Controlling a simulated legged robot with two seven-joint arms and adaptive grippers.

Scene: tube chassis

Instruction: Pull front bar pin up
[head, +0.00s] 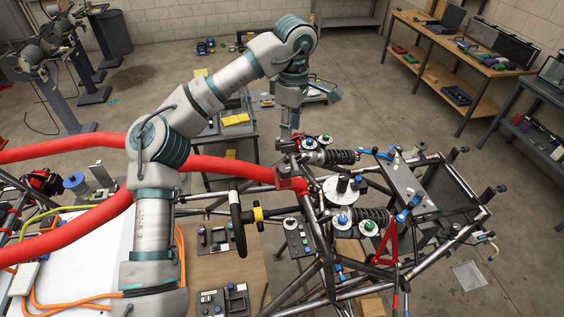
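My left arm reaches in from the lower left, bends high and points down at the chassis. I cannot make out the front bar pin clearly; the gripper and chassis parts crowd that spot. My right gripper is not in view.
Shocks (341,157), knobs and a grey plate (411,178) crowd the chassis top. A black steering wheel (237,224) stands left of the frame. A wooden board (222,262) holds small parts. Benches (438,55) line the right; open floor lies behind the chassis.

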